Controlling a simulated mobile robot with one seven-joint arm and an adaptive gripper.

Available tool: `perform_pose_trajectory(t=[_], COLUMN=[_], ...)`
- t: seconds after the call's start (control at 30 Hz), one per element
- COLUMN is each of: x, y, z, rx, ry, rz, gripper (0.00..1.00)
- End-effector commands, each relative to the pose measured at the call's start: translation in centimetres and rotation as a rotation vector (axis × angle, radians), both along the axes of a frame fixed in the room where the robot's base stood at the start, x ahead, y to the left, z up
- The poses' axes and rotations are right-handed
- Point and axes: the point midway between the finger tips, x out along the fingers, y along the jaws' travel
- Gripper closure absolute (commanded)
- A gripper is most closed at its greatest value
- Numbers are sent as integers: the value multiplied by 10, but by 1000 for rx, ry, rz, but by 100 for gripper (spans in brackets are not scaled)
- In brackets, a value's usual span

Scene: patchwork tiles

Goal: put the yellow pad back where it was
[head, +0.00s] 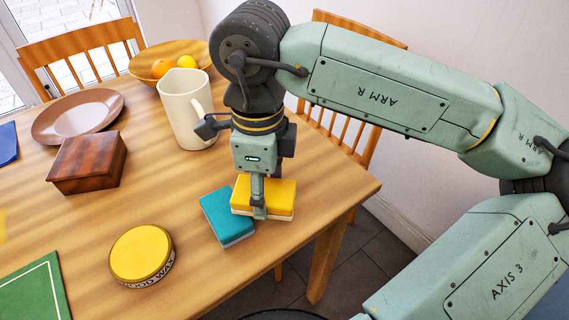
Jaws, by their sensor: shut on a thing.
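The yellow pad (281,194), with a pale underside, is at the right side of the wooden table (190,262). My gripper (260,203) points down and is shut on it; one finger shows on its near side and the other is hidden. A teal pad (226,214) with a pale underside lies just left of the yellow pad, close to it or partly under its edge. I cannot tell whether the yellow pad rests on anything or hangs slightly above.
A cream pitcher (184,112) stands behind left of my gripper. A wooden box (88,163), a yellow-lidded tin (141,254), a brown plate (77,116), a fruit bowl (143,66) and a green mat (36,296) are farther left. The table's right edge is near the pads.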

Motion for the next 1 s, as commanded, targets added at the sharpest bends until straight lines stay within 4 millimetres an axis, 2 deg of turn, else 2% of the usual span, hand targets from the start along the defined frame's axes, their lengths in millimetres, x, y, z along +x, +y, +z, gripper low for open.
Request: perform_pose_trajectory(t=[0.2,0.4,0.57,0.8,1.0], x=[54,81,85,84,85], y=[-17,-27,-28,-28,-28], z=[-2,-7,-14,-43,-44], rx=[0,-1,-2,-1,-1], ry=[2,0,2,1,-1], rz=[-3,-1,1,1,0], gripper=[71,71,71,71,71])
